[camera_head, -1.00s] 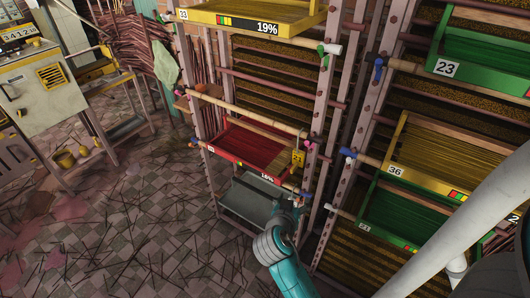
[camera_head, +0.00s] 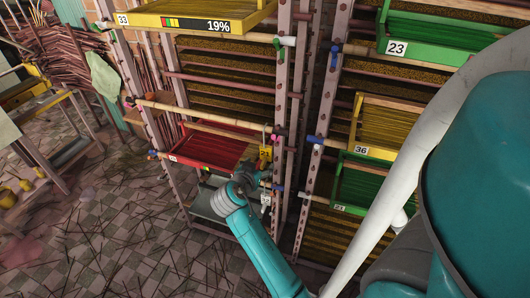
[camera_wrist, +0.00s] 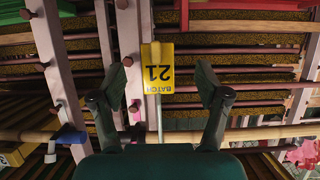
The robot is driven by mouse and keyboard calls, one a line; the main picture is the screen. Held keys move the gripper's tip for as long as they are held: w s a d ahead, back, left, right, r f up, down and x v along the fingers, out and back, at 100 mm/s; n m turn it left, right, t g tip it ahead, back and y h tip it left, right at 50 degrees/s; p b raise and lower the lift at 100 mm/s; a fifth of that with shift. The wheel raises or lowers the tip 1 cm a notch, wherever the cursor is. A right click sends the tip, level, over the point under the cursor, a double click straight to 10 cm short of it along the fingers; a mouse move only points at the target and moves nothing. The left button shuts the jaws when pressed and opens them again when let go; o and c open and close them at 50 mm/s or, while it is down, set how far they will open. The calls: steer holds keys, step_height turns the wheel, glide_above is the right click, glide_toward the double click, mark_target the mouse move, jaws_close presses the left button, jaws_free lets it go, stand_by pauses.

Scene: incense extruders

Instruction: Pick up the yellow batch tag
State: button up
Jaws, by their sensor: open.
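The yellow batch tag (camera_wrist: 157,68) reads "BATCH 21" upside down in the wrist view. A thin pale strip runs from it toward my gripper's palm. In the head view the tag (camera_head: 265,153) hangs at the right front end of the red tray (camera_head: 211,146). My gripper (camera_wrist: 162,86) is open, one finger on each side of the tag, with a gap on both sides. I cannot tell from the wrist view how deep the tag lies between the fingers. In the head view my arm partly hides the gripper, just below the tag.
Pink rack posts (camera_head: 283,95) stand close beside the tag, with bamboo rails (camera_head: 200,113) across the front. A yellow tray (camera_head: 190,17) is above and a grey tray (camera_head: 204,207) below. Green and yellow trays fill the rack at right. Sticks litter the floor at left.

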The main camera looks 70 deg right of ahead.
mark_target(263, 161)
steer(key=shift+x, duration=2.2)
steer(key=shift+s+d+r, duration=0.1)
steer(key=shift+s+r, duration=0.05)
steer(key=shift+s, duration=0.05)
steer(key=c, duration=1.1)
